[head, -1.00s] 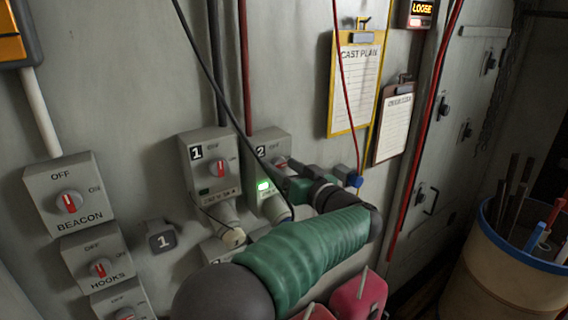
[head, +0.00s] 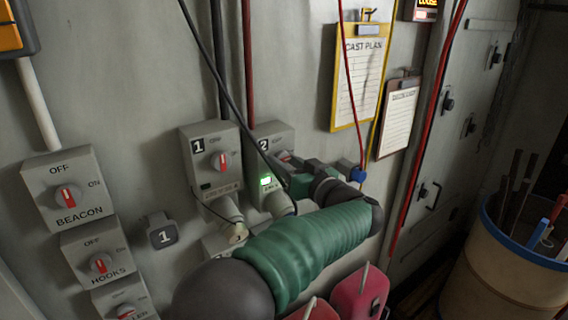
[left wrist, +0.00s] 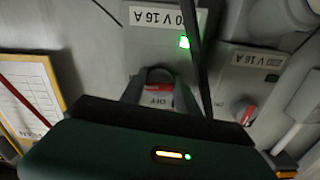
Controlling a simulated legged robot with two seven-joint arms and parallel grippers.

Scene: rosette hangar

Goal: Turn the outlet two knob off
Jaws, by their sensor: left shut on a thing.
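The outlet two box (head: 268,138) is on the grey wall, marked 2, with a lit green lamp (head: 266,181). Its red knob (head: 285,156) is partly hidden behind my left gripper (head: 296,176). In the left wrist view, which is upside down, my left gripper (left wrist: 156,82) is shut on the knob (left wrist: 158,88), a finger on either side. An OFF label shows between the fingers. The green lamp is lit there too (left wrist: 185,42). The knob's exact angle is hard to tell. My right gripper is not in view.
The outlet one box (head: 209,151) stands close left of outlet two. A dark cable (head: 233,97) crosses in front of the boxes. BEACON (head: 65,190) and HOOKS (head: 97,259) switches are at left, clipboards (head: 358,75) at upper right, a barrel (head: 490,270) at lower right.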

